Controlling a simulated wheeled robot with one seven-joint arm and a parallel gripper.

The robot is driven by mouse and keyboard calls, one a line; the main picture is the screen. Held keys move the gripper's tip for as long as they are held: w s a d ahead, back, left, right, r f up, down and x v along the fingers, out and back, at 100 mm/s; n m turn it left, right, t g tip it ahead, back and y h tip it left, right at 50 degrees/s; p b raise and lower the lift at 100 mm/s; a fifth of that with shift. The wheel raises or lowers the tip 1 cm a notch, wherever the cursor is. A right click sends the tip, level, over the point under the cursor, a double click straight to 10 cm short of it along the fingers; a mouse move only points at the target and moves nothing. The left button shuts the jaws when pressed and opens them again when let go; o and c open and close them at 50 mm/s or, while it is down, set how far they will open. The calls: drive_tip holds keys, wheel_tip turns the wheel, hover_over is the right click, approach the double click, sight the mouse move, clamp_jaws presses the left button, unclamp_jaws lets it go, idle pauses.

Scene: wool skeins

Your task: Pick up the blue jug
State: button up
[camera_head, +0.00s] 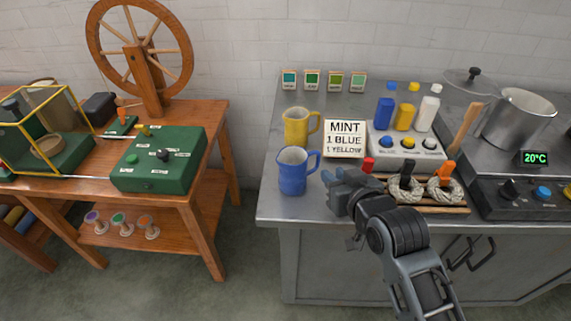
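The blue jug (292,173) stands upright near the left end of the grey metal counter (272,206), its handle on the right side. A yellow jug (296,127) of similar shape stands just behind it. My gripper (330,182) is just right of the blue jug, low over the counter and pointing left towards it. A small gap seems to separate the fingers from the jug. The small dark fingers do not show clearly whether they are apart or closed.
A sign (345,139) reading "MINT 1 BLUE 1 YELLOW" stands behind my gripper. To the right are a tray (381,143) with bottles, a wooden rack (428,208) with wool skeins (444,190), and a pot (518,120). The counter left of the jug is bare.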

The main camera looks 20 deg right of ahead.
sight(319, 159)
drive_tip(key=shift+r+p+x, duration=0.15)
drive_tip(key=shift+p+x, duration=0.1)
drive_tip(key=shift+x, duration=1.7)
drive_tip(key=shift+r+p+x, duration=0.1)
drive_tip(key=shift+p+x, duration=0.1)
drive_tip(key=shift+x, duration=1.75)
drive_tip(key=shift+w, duration=0.1)
drive_tip(key=shift+c, duration=0.3)
clamp_jaws()
drive_tip(key=shift+r, duration=0.1)
